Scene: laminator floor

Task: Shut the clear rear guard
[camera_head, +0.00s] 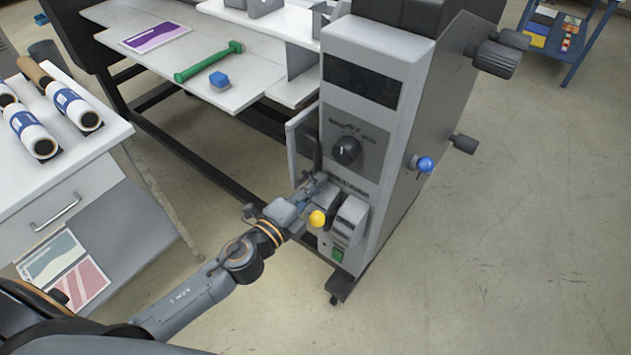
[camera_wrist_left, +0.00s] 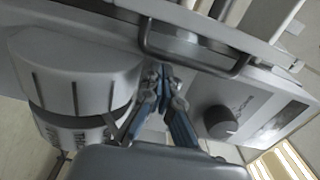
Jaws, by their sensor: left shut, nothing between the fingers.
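The clear rear guard (camera_head: 301,137) looks like a pale see-through framed panel standing out from the left side of the grey laminator (camera_head: 375,60). A dark bar handle (camera_wrist_left: 195,65) shows in the left wrist view, by a pale panel edge (camera_wrist_left: 215,32) that seems to be the guard. My left gripper (camera_head: 318,183) is at the laminator's front, just below the guard's lower end. In the wrist view my left gripper (camera_wrist_left: 166,76) has its fingers together and empty, close to the handle; I cannot tell whether they touch. My right gripper is out of view.
A table (camera_head: 225,95) stands behind left.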

